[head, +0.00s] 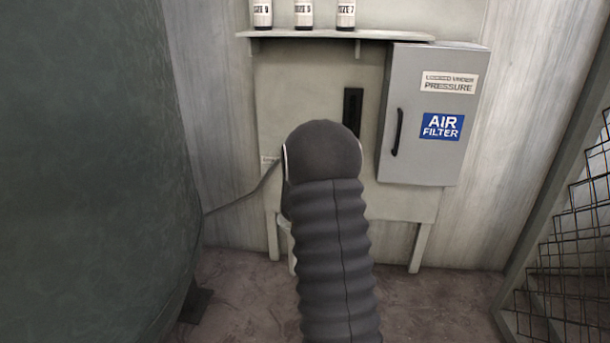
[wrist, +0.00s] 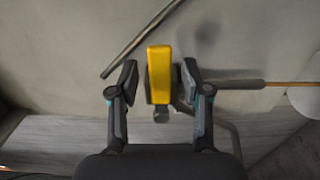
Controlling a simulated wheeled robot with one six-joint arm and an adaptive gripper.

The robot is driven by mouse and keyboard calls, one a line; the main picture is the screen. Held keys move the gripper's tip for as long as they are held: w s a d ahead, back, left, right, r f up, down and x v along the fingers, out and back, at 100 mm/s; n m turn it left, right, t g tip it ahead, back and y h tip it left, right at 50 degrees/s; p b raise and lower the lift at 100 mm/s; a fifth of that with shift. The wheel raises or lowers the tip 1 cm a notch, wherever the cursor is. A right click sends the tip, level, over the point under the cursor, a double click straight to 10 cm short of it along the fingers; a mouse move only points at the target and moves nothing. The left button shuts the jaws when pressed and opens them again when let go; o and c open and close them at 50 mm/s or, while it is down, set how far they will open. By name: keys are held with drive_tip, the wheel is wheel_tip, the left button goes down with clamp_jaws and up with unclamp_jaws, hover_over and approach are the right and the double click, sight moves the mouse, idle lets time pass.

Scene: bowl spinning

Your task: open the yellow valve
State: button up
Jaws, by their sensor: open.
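The yellow valve (wrist: 160,72) shows in the wrist view as an upright yellow handle with a dark round part at its lower end. My gripper (wrist: 157,78) is open, with one finger on each side of the handle. A gap shows on the left of the handle, and the right finger appears very close to it; I cannot tell whether it touches. In the head view, my dark ribbed arm blocks the sight of the valve and the gripper.
A grey air filter cabinet (head: 430,115) with a black handle hangs right of my arm. A shelf (head: 340,34) with bottles (head: 303,14) is above. A large green tank (head: 90,160) fills the left side, and a wire mesh fence (head: 565,220) stands at right.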

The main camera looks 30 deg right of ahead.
drive_tip(key=v, duration=1.1)
